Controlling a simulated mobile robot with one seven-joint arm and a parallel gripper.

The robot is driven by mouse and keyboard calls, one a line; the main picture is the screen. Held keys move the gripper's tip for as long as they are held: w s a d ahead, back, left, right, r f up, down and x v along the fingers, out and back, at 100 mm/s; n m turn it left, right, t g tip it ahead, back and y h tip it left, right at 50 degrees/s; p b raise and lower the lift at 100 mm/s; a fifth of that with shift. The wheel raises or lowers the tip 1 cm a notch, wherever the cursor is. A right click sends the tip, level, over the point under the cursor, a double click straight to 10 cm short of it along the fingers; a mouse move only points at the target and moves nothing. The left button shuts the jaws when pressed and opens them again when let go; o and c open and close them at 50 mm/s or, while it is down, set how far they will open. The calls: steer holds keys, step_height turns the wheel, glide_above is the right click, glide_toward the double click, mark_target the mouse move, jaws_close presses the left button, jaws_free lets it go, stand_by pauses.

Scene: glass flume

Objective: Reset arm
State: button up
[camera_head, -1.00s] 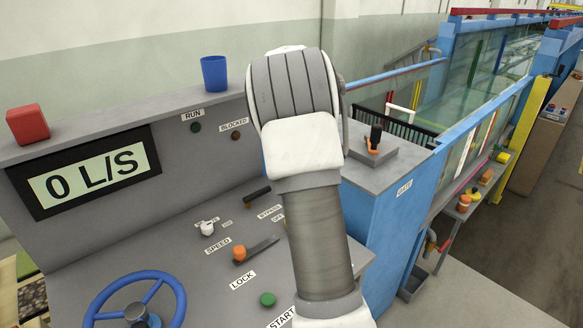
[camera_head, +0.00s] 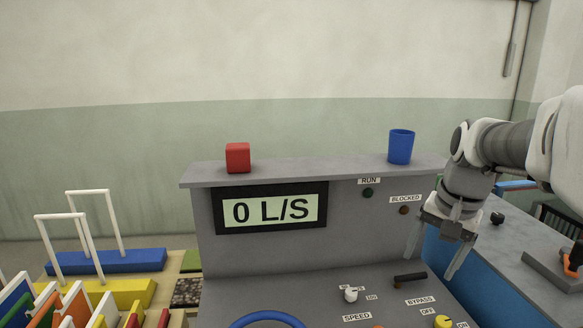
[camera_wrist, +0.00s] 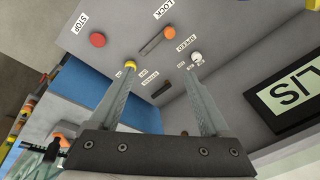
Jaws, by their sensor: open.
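My gripper (camera_head: 428,268) hangs from my arm at the right of the head view, pointing down over the right side of the grey control console (camera_head: 265,257). Its two fingers are spread with nothing between them. In the wrist view the open fingers (camera_wrist: 161,68) reach toward the console face. There a yellow knob (camera_wrist: 130,66) appears by the left fingertip and a white knob (camera_wrist: 196,57) by the right one. I cannot tell if the fingers touch anything.
The console's top ledge carries a red cube (camera_head: 238,158) and a blue cup (camera_head: 400,147). The display (camera_head: 270,208) reads 0 L/S. A black lever handle (camera_head: 410,277) lies close to the fingers. Racks with coloured panels (camera_head: 75,308) stand at lower left.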

steer(key=s+a+f+n+t, duration=0.1)
steer(key=s+a+n, duration=0.3)
steer(key=s, duration=0.4)
steer(key=s+a+f+n+t, duration=0.1)
steer(key=s+a+n+t, duration=0.1)
steer(key=s+a+n, duration=0.2)
steer(key=s+a, duration=0.2)
steer(key=s, duration=0.2)
steer(key=shift+s+a, duration=0.4)
